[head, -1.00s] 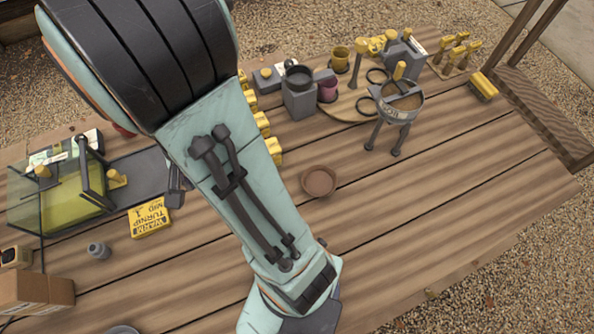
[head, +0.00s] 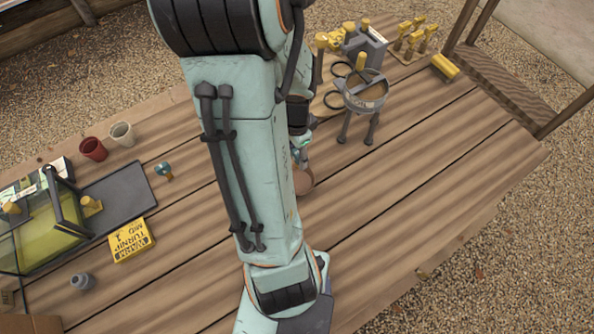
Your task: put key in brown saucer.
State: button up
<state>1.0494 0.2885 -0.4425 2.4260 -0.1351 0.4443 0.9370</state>
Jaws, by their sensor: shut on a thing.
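The brown saucer (head: 303,183) lies on the wooden table in the head view, its left part hidden behind my arm. My gripper (head: 302,152) shows only in part beside the arm, just above the far side of the saucer. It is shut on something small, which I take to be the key. My arm hides most of the fingers, and the key's outline cannot be made out.
A grey pan on legs (head: 362,92) stands right of my arm. A yellow box (head: 132,240), a grey tray (head: 120,193), a red cup (head: 93,149) and a beige cup (head: 122,134) are at left. The table's right front is clear.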

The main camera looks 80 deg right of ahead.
notch_tip(320, 180, down, 7)
jog(key=shift+f, duration=0.1)
dwell(0.4)
jog(key=o, duration=1)
jog(key=shift+f, duration=0.15)
jog(key=shift+o, duration=0.2)
notch_tip(320, 180, up, 12)
jog(key=shift+r, duration=0.2)
